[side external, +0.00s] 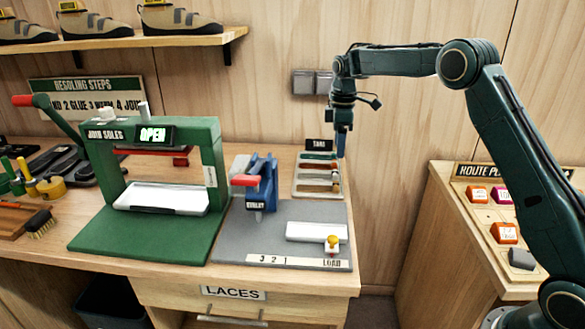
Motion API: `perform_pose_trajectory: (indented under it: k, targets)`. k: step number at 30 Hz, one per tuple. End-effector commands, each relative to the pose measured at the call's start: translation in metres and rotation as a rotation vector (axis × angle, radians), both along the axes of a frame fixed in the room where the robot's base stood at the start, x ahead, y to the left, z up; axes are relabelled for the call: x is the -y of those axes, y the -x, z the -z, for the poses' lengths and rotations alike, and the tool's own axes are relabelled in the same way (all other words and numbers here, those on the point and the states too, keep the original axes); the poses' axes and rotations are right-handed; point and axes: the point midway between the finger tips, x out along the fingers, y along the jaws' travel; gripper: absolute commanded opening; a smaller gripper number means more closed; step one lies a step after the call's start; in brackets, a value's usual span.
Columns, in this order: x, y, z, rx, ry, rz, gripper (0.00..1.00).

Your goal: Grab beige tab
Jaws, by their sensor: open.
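My gripper (341,154) points down at the tray's back right corner. It is open, with no held object visible. I cannot tell how high it is above the tray, and it hides part of the tray's right edge.
A blue device with a red handle (245,180) stands left of the tray. A green press (215,150) marked OPEN is further left. In front is a grey board (270,225) with a white block (310,231) and a yellow knob (332,240). A cabinet (440,200) stands right, across a gap.

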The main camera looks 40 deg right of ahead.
Motion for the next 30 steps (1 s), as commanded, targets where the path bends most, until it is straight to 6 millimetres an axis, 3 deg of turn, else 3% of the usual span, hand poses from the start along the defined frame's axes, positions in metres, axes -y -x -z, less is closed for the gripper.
perform_pose_trajectory:
  k: [12,30]
  targets:
    - [0.000,0.000,0.059,-0.002,-0.001,0.000,0.56]
    - [-0.001,0.001,0.085,-0.002,-0.001,0.000,0.56]
